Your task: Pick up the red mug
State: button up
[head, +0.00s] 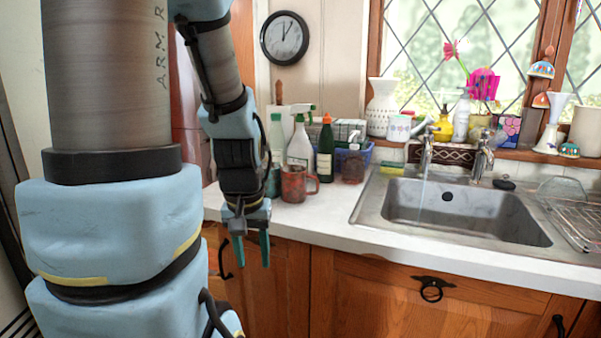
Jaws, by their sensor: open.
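The red mug (293,184) stands upright on the white counter, left of the sink. It is reddish-brown with worn-looking patches, and its handle points right. My gripper (251,251) hangs fingers down in front of the counter edge, lower in the picture and left of the mug. Its two teal fingers are apart with nothing between them. My wrist is close to the mug's left side in the picture, but I see no contact.
Behind the mug stand spray bottles (300,146), a dark green bottle (325,150) and a blue basket (358,160). A dark jar (352,167) is to its right. The counter (322,212) in front of the mug is clear.

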aim_at(294, 178)
jog(key=l, duration=0.4)
jog(key=i+l, duration=0.15)
jog(key=l, duration=0.25)
jog(key=l+u, duration=0.2)
jog(key=u, duration=1.3)
jog(key=l+u, duration=0.2)
